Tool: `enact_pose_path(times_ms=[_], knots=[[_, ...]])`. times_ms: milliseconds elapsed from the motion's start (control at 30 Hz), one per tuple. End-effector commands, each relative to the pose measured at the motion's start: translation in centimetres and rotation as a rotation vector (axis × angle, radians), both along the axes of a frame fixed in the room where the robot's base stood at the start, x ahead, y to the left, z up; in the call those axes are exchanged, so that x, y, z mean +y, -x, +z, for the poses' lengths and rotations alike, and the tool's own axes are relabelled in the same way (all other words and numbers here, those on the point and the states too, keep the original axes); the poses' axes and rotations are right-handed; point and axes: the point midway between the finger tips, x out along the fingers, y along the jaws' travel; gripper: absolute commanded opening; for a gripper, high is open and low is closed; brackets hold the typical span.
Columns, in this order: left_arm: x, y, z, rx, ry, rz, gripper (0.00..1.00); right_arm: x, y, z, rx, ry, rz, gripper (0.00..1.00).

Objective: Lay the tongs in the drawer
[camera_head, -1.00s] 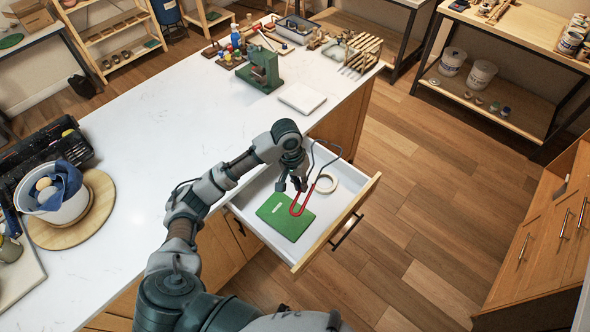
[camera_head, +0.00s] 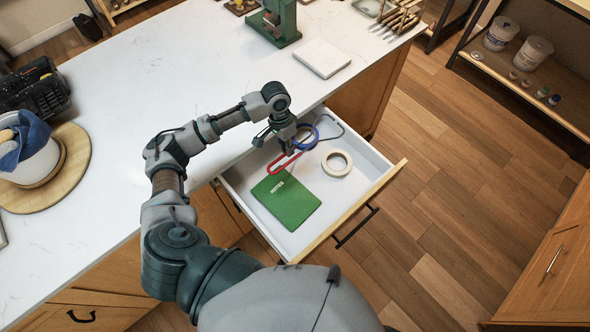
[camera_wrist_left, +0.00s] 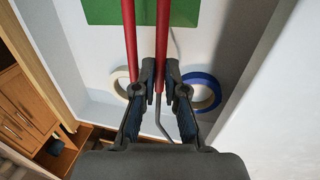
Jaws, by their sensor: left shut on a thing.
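The tongs have red handles (camera_head: 282,166) and thin grey metal ends; they are over the back left part of the open drawer (camera_head: 328,210). My left gripper (camera_head: 290,150) is over the drawer and shut on the tongs. In the left wrist view, my left gripper (camera_wrist_left: 161,85) has its fingers on one red handle (camera_wrist_left: 163,40), with the other red handle (camera_wrist_left: 130,40) beside it. Whether the tongs touch the drawer floor I cannot tell. My right gripper is not in view.
In the drawer lie a green flat object (camera_head: 287,203), a cream tape roll (camera_head: 326,163) and a blue tape roll (camera_head: 314,139). The drawer floor near its front is bare. The white counter (camera_head: 200,70) borders the drawer, with a white slab (camera_head: 322,58) on it.

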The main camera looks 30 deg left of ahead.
Motion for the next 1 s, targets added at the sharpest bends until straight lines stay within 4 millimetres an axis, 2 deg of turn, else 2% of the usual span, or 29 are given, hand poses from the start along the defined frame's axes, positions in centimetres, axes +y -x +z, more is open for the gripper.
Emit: enact_pose_path(times_ms=[33, 200, 367, 600, 1000], knots=[[0.1, 0.0, -1.2, 0.004, 0.000, -0.006, 0.00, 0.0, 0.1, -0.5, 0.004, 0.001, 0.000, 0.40], [0.1, 0.1, -4.0, 0.003, 0.001, -0.008, 0.00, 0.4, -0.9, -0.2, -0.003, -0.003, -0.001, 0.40], [-0.1, 0.1, -5.7, 0.001, 0.001, -0.007, 0.00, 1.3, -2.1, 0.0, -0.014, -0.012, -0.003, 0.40], [-0.1, 0.0, -9.6, 0.002, 0.000, -0.006, 0.00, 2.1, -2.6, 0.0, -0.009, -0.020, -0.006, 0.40], [0.1, 0.1, -10.2, 0.001, 0.001, -0.006, 0.00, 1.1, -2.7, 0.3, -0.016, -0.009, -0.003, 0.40]])
